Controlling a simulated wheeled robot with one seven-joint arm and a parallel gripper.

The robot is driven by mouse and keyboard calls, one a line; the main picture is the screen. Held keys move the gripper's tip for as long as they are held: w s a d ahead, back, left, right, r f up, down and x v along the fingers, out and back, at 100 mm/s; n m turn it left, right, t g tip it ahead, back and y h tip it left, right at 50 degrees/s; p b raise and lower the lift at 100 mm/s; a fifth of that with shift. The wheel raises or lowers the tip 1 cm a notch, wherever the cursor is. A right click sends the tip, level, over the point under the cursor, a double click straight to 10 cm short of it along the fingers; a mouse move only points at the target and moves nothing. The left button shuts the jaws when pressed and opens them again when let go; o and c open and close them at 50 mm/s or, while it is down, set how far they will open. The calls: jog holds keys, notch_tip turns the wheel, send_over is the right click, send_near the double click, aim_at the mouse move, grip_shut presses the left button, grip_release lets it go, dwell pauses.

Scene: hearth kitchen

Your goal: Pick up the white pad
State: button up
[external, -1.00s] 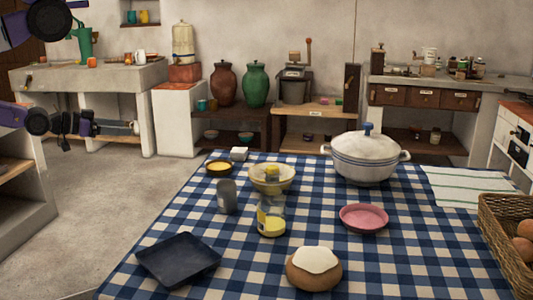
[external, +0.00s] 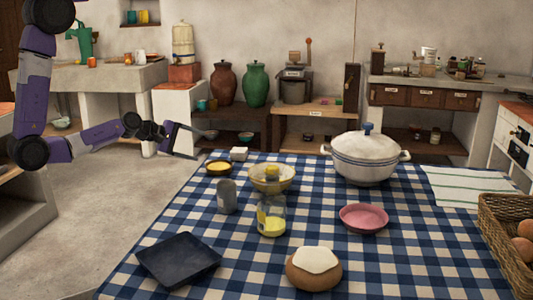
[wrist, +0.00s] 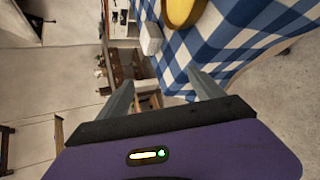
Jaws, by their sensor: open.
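A small white block (external: 239,153), which looks like the white pad, lies on the far left corner of the checked tablecloth, behind the yellow dish. In the wrist view the white pad (wrist: 150,38) is near the top centre, beside the yellow dish, beyond my fingertips. My gripper (external: 200,142) is open and empty, left of the table's far left corner and apart from the pad. Both fingers of my gripper (wrist: 160,76) show in the wrist view, spread with nothing between them.
The yellow dish (external: 219,168) is close to the pad. A grey can (external: 227,197), a bowl (external: 285,183), a glass jar (external: 271,220) and a white pot (external: 365,160) stand on the table. A white-topped bun (external: 314,272) is at the front. Floor left of the table is clear.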

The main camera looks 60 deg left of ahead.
aim_at(233, 149)
jog(key=w, duration=0.1)
jog(key=w+n+h, duration=0.1)
jog(key=w, duration=0.1)
jog(key=w+n, duration=0.1)
jog(key=w, duration=0.1)
jog(key=shift+w+a+r+h, duration=0.1)
jog(key=shift+a+r+h, duration=0.05)
jog(key=shift+a+h, duration=0.2)
jog(key=w+f+n+g+h+b, duration=0.1)
jog(key=n, duration=0.1)
jog(key=w+d+f+n+g+h+b, duration=0.1)
jog(key=w+h, duration=0.1)
jog(key=shift+w+d+f+n+h, duration=0.1)
jog(key=shift+w+d+n+h, duration=0.05)
jog(key=shift+w+n+h, duration=0.2)
jog(key=shift+w+d+r+n+g+h+b, duration=0.15)
jog(key=shift+w+d+n+g+h+b, duration=0.15)
jog(key=shift+n+h, duration=0.2)
jog(key=shift+w+d+r+n+g+h+b, duration=0.1)
jog(key=shift+w+n+g+h+b, duration=0.1)
jog(key=shift+n+h+b, duration=0.3)
jog(key=shift+w+d+f, duration=0.15)
jog(key=shift+w+d, duration=0.2)
jog(key=shift+d, duration=0.05)
jog(key=x, duration=0.6)
jog(key=shift+w+d, duration=0.15)
jog(key=shift+d, duration=0.05)
jog(key=shift+c, duration=0.3)
jog(key=c, duration=1.5)
